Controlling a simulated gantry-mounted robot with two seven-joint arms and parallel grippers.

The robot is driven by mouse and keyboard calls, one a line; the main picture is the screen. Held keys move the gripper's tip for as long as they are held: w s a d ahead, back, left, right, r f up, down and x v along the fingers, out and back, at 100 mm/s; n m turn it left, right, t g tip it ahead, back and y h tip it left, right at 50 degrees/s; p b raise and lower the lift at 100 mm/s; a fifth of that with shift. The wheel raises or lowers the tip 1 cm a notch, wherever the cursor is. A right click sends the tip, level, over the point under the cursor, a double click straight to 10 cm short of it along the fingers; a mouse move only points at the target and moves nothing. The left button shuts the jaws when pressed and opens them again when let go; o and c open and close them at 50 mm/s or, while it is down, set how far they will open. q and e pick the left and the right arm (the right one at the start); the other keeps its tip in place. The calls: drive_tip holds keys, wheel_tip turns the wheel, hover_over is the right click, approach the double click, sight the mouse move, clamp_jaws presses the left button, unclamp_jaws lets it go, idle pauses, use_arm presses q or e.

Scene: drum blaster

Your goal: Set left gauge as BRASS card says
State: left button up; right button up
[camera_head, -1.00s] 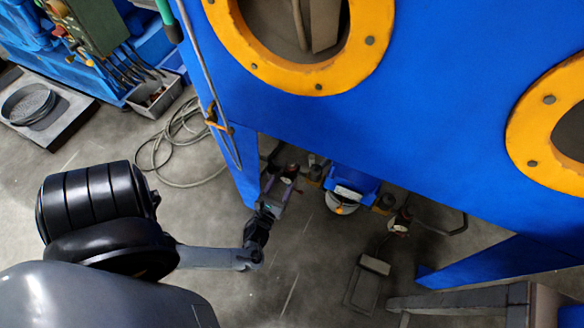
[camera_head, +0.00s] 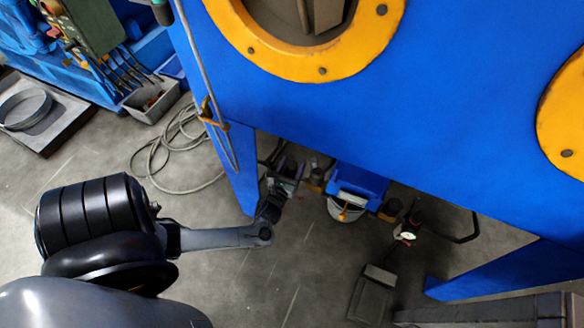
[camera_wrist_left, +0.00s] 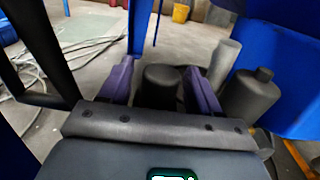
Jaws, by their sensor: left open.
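My left gripper (camera_head: 287,182) is small and dim in the head view, under the edge of the blue cabinet (camera_head: 430,130) beside its left leg. In the left wrist view, its two purple fingers (camera_wrist_left: 160,78) are open, one on each side of a short dark cylinder (camera_wrist_left: 160,88). I cannot tell whether they touch it. A dark grey cylinder with a narrower top (camera_wrist_left: 250,97) stands to the right. A small device with a pale lit face (camera_head: 407,235) is under the cabinet to the right. I can make out no gauge dial or BRASS card. My right gripper is out of view.
The cabinet's left leg (camera_head: 236,175) is close to my left gripper. A blue container (camera_head: 358,184) is under the cabinet. A coiled hose (camera_head: 155,160) lies on the floor at left, near a grey bin (camera_head: 150,103). Open floor lies in front.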

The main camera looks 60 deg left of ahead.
use_arm(q)
drive_tip(key=shift+c, duration=0.4)
drive_tip(key=c, duration=0.9)
drive_tip(key=shift+o, duration=0.2)
drive_tip(key=shift+w+r+n+g+y+p, duration=0.1)
drive_tip(key=shift+r+n+g+y+p, duration=0.05)
drive_tip(key=shift+n+g+y+p, duration=1.15)
drive_tip(key=shift+g+y, duration=0.1)
drive_tip(key=shift+g, duration=0.1)
drive_tip(key=shift+n+g+y, duration=0.6)
drive_tip(key=shift+n+g, duration=0.1)
drive_tip(key=shift+g, duration=0.2)
drive_tip(key=shift+n+g+y, duration=0.6)
drive_tip(key=shift+n+g, duration=0.3)
drive_tip(key=shift+g, duration=0.6)
drive_tip(key=o, duration=0.9)
